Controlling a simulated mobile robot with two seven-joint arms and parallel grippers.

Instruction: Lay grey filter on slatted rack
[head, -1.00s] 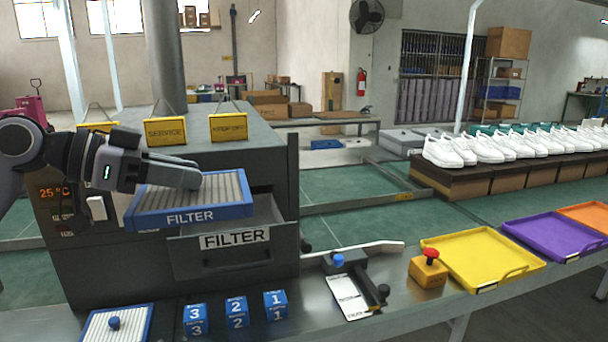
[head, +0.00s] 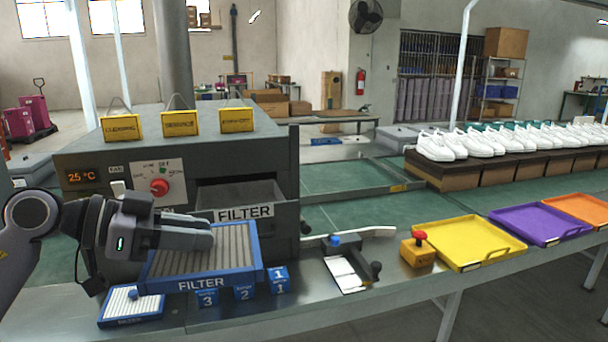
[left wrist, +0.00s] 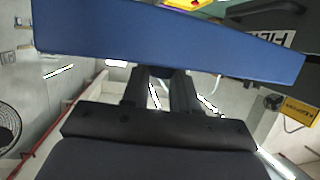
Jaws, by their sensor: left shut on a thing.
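The grey filter (head: 205,250) has grey pleats in a blue frame marked FILTER. My left gripper (head: 208,238) is shut on it and holds it, tilted, in front of the dark machine and over the bench. In the left wrist view, the filter's blue side (left wrist: 170,38) spans the top and meets the fingers of my left gripper (left wrist: 162,78). I cannot make out a slatted rack for certain. My right gripper is not in view.
The machine's FILTER drawer (head: 262,212) stands open behind the filter. A black clamp device (head: 368,272), red-button box (head: 418,250) and yellow tray (head: 478,245) are right.

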